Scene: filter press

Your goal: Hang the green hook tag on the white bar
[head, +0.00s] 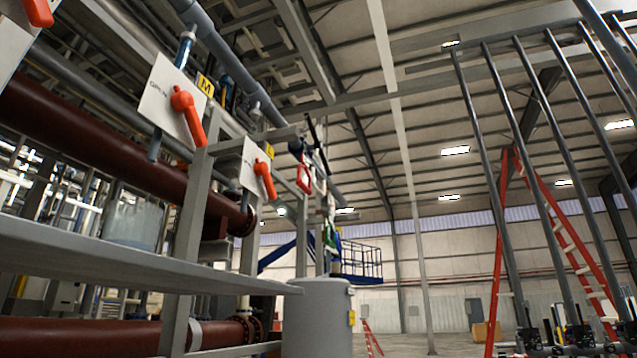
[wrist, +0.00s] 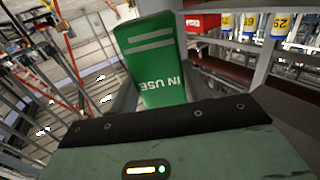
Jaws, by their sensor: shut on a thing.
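The green tag (wrist: 160,62) with white "IN USE" lettering shows upside down in the wrist view. My gripper (wrist: 160,92) is shut on it, with a grey finger on either side. The tag stands out beyond the fingers, and its hook cannot be made out. In the head view a small green patch (head: 330,239) shows beside the far end of the pipe rack. It is too small to tell whether it is the same tag. I cannot pick out the white bar with certainty in either view.
Orange valve handles (head: 187,114) and a grey tank (head: 317,318) are nearby. A red ladder (head: 500,245) stands at right. The wrist view shows a red box (wrist: 202,22) and several yellow-and-blue labelled items (wrist: 250,24).

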